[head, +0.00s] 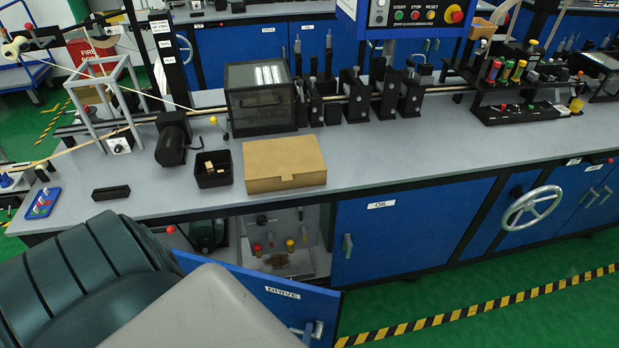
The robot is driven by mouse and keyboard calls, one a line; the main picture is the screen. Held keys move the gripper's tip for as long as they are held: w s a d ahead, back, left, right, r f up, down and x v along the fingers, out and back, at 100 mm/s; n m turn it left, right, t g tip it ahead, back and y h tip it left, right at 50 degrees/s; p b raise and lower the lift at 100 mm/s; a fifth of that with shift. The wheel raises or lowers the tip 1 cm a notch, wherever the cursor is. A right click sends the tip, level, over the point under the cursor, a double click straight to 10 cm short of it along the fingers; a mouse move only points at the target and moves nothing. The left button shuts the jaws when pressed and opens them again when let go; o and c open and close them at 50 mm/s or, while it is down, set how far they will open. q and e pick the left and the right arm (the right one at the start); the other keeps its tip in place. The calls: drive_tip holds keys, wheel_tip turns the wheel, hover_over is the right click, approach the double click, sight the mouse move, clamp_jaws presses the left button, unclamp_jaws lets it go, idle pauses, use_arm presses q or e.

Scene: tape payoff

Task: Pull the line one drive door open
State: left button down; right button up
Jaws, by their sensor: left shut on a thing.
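The blue drive door (262,297), with a white DRIVE label, stands swung open out from the cabinet front at the lower middle. Its handle (318,329) is near the door's free edge. My left gripper (303,331) is shut on this handle and is mostly hidden behind my own grey arm link. Behind the door the open compartment (300,232) shows a pale panel with red and yellow knobs and a brown stain on its floor. My right gripper is not in view.
The shut OIL door (395,225) is right of the opening, with a handwheel (532,207) farther right. A cardboard box (284,164) and a black bin (213,170) stand on the bench above. Green floor with a striped line (480,307) lies clear at the lower right.

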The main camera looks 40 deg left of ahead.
use_arm(q)
drive_tip(key=c, duration=1.5)
unclamp_jaws()
drive_tip(key=shift+c, duration=0.2)
drive_tip(key=shift+o, duration=0.7)
drive_tip(key=shift+s, duration=0.1)
drive_tip(key=b+v, duration=0.1)
drive_tip(key=v, duration=0.9)
drive_tip(key=shift+s+d, duration=0.15)
drive_tip(key=shift+s, duration=0.15)
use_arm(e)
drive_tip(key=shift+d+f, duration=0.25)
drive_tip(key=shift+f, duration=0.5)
